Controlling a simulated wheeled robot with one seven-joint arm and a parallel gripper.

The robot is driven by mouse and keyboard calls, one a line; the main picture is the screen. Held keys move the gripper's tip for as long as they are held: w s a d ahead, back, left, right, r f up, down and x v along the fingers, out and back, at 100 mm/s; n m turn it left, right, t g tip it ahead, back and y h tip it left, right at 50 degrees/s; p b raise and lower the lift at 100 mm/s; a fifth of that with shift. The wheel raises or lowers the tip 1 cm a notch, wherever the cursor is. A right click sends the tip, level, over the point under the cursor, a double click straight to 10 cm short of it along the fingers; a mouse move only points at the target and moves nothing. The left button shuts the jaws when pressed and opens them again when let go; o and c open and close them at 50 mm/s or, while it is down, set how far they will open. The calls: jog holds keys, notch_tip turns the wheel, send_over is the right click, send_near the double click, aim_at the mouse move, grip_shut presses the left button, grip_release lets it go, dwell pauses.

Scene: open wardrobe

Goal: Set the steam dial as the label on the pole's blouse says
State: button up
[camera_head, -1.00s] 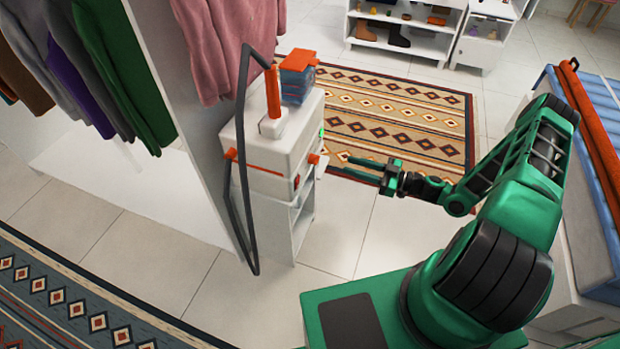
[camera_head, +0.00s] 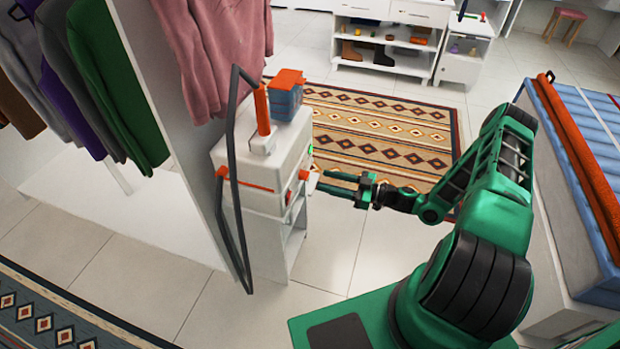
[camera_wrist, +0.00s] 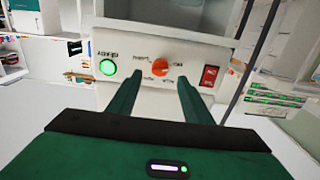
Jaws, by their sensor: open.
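The steamer (camera_head: 265,165) is a white box on a white stand, with an orange and blue tank on top. In the wrist view its front panel shows an orange steam dial (camera_wrist: 160,70) with small printed marks around it, too small to read surely. A lit green button (camera_wrist: 107,67) sits left of the dial and a red switch (camera_wrist: 208,76) right of it. My gripper (camera_head: 328,182) is open in front of the panel; its fingers (camera_wrist: 155,95) stand apart either side below the dial, seemingly not touching it. A pink blouse (camera_head: 222,50) hangs above; no label is readable.
A grey hose or frame (camera_head: 228,190) loops down the steamer's left side. The wardrobe with hanging clothes (camera_head: 105,80) is at left. A padded blue board (camera_head: 580,160) stands at right. The tiled floor (camera_head: 350,250) before the steamer is clear.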

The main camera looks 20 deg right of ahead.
aim_at(304, 175)
jog(key=x, duration=0.6)
jog(key=shift+w+a, duration=0.25)
jog(key=shift+c, duration=0.7)
jog(key=c, duration=0.9)
